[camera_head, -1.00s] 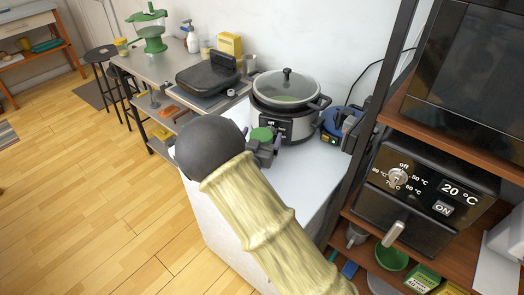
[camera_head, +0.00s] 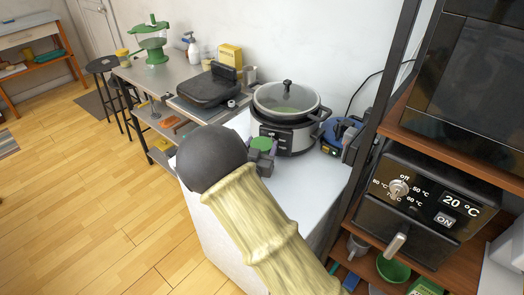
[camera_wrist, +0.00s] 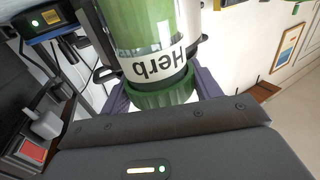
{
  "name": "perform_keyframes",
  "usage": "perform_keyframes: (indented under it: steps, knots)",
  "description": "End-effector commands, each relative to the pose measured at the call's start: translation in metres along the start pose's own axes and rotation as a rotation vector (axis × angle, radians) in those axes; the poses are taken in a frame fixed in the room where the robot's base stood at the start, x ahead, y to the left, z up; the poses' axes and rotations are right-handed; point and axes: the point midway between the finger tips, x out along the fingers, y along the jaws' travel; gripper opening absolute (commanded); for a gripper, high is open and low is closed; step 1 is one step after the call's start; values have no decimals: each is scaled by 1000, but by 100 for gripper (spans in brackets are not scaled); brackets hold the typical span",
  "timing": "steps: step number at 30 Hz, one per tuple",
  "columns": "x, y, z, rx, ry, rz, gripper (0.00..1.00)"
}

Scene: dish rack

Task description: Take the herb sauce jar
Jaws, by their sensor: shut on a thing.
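The herb sauce jar has a green lid (camera_head: 262,144) that shows between the fingers of my gripper (camera_head: 262,155) in the head view. In the wrist view the jar (camera_wrist: 152,62) has green contents and a white label reading "Herb", upside down in the picture. Its green lid lies nearest my gripper (camera_wrist: 165,97), and the purple-grey fingers are shut on it from both sides. My arm hides most of the jar in the head view. I cannot tell whether its base touches the white counter (camera_head: 300,185).
A slow cooker (camera_head: 287,115) with a glass lid stands close behind the jar. A blue device (camera_head: 340,135) is right of it. A shelf rack with an oven (camera_head: 425,205) stands at the right. A black grill (camera_head: 208,88) is on the metal table at the left.

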Motion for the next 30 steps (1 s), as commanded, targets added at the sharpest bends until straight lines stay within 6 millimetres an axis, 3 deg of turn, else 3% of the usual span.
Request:
perform_keyframes:
  steps: [8,19,24,30]
  knots:
    - [0,0,-51,8,5,0,12]
    - [0,0,-145,7,6,0,12]
    - [0,0,-167,3,4,0,12]
    - [0,0,-173,1,2,0,12]
